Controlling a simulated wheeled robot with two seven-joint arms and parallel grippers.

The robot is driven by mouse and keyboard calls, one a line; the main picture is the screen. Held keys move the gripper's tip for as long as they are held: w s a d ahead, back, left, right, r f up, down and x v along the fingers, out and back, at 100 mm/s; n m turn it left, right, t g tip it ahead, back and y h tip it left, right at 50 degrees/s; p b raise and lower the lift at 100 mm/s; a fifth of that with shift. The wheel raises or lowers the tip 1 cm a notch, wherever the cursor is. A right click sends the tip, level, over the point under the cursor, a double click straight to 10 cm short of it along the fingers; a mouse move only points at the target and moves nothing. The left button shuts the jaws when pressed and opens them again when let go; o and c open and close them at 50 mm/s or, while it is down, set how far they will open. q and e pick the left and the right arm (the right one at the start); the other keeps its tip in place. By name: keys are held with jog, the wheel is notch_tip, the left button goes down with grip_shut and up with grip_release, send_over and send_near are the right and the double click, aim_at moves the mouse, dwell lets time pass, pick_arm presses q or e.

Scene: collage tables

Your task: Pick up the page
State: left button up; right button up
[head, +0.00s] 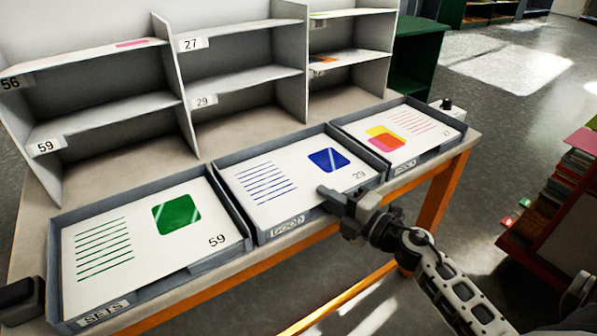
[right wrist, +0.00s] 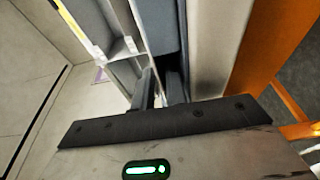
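Three pages lie flat in shallow grey trays on the table: one with a green square and 59 (head: 147,236), one with a blue square and 29 (head: 298,178), and one with pink and yellow shapes and 27 (head: 403,136). My right gripper (head: 328,196) is at the front right part of the middle tray (head: 262,236), over its front rim, beside the 29 page. In the right wrist view its two fingers (right wrist: 160,90) stand a small gap apart, with no page visible between them. My left gripper is not in view.
A grey shelf unit (head: 240,75) with numbered compartments stands behind the trays. A dark object (head: 20,300) is at the table's left corner, and a small white box (head: 448,112) at the right end. A red bookcase (head: 555,210) stands to the right, across open floor.

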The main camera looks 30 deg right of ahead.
aim_at(298, 173)
jog(key=shift+x, duration=1.3)
grip_shut()
jog(key=shift+r, duration=0.1)
